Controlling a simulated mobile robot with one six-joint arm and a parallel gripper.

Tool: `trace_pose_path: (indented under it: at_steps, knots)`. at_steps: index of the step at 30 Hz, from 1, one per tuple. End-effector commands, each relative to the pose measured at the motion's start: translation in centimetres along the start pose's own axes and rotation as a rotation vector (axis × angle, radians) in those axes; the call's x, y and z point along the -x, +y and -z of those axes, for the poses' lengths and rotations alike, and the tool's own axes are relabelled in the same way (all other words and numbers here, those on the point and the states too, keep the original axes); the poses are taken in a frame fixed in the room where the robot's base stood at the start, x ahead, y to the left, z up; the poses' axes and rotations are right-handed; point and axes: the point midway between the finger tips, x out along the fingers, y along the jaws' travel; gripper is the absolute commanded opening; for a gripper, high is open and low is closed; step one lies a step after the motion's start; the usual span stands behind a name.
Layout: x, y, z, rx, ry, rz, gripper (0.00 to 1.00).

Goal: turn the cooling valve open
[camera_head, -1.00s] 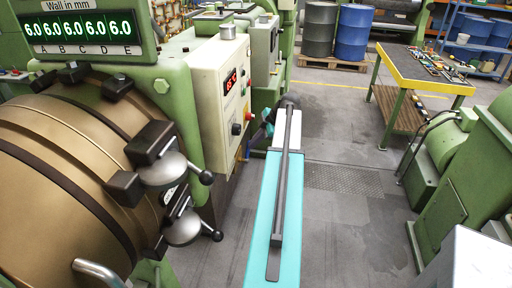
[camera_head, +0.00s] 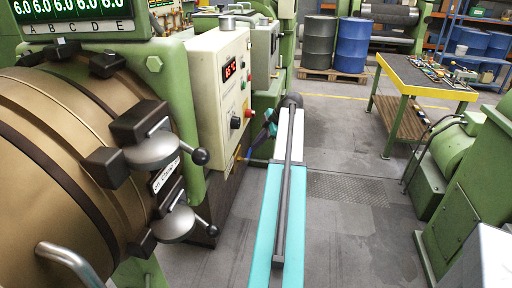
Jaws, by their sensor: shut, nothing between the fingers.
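A small brass-yellow fitting (camera_head: 238,153) shows low beside the control box, by the machine's dark lower side. It may be the cooling valve, but it is too small to tell its handle position. My gripper (camera_head: 262,133) is small and dark with teal parts, at the far end of my teal and white arm. It is close to the box's lower right edge, just right of and above the brass fitting. It is shut and empty. I cannot tell whether it touches anything, and its fingertips are hard to make out.
The cream control box (camera_head: 215,85) has a red display and knobs on its side. Clamp handles with black balls (camera_head: 200,157) stick out from the bronze barrel (camera_head: 50,150) at left. A green machine (camera_head: 470,190) stands at right. Grey floor (camera_head: 340,230) between them is clear.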

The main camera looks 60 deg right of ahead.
Motion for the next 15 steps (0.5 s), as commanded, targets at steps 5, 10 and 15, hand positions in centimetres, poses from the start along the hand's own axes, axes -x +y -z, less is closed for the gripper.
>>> trace_pose_path:
  at_steps: [5, 10, 15]
  knots:
    - [-0.48, 0.05, -0.33, 0.0, 0.0, 0.0, 0.0]
    - [-0.58, 0.06, -0.39, 0.0, -0.001, 0.001, 0.0]
    - [-0.63, 0.04, -0.42, 0.0, -0.002, 0.001, 0.0]
